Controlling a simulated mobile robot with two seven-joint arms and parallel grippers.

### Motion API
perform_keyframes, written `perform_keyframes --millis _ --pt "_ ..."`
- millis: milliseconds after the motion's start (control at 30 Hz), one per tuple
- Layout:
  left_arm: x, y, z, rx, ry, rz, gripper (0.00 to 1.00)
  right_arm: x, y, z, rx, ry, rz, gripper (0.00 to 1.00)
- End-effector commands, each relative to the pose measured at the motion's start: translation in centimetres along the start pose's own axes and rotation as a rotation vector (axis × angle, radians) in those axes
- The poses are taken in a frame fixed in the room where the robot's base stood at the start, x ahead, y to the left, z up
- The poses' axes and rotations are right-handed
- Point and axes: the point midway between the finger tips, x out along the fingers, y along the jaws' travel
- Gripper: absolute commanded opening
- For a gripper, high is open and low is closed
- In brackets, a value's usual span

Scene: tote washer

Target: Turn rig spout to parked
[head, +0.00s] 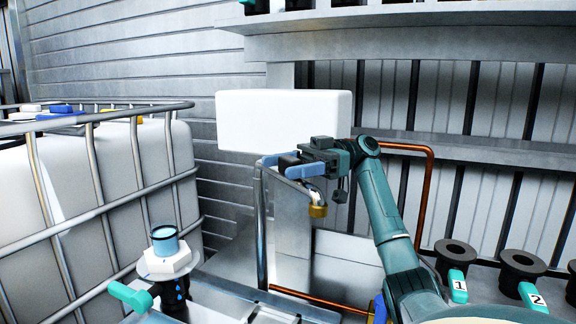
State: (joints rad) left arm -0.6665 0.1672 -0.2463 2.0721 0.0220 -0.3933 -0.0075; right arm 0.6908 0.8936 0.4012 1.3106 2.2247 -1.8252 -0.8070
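The rig spout (263,235) is a grey metal pipe that rises upright, bends over at the top and comes down to the right to a brass-coloured end (318,211). My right gripper (281,167) is at the top bend of the spout, its blue-tipped fingers pointing left. The fingers overlap the bend in the picture. I cannot tell whether they are closed on the pipe or only around or above it. The fingers and wrist hide part of the bend. No parked mark shows clearly. My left gripper is not in view.
A caged white tank (95,190) stands at left. A white fitting (166,262) with a teal-handled valve (131,297) is in front. A white box (283,121) is behind my gripper. A copper pipe (428,195) and numbered black ports (455,258) are at right.

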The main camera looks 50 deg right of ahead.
Motion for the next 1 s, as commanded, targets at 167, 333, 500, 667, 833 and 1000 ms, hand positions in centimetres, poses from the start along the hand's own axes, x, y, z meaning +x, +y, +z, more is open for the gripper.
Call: perform_keyframes --millis 167,333,500,667,833,1000 --pt "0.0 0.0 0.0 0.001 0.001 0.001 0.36 0.0 0.0 -0.1 -0.001 0.002 0.001 0.67" --pt "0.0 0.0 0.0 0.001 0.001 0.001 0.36 0.0 0.0 -1.3 -0.005 0.003 0.001 0.67" --pt "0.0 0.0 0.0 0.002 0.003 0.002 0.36 -0.1 0.0 -4.2 -0.008 0.003 0.001 0.67" --pt "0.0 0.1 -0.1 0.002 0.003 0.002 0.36 -0.1 0.0 -7.0 -0.005 0.003 0.001 0.67" --pt "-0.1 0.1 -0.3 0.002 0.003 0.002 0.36 0.0 0.0 -9.1 -0.003 0.003 0.001 0.67" --pt "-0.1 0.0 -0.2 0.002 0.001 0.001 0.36 0.0 0.0 -10.0 -0.001 0.001 0.0 0.67"
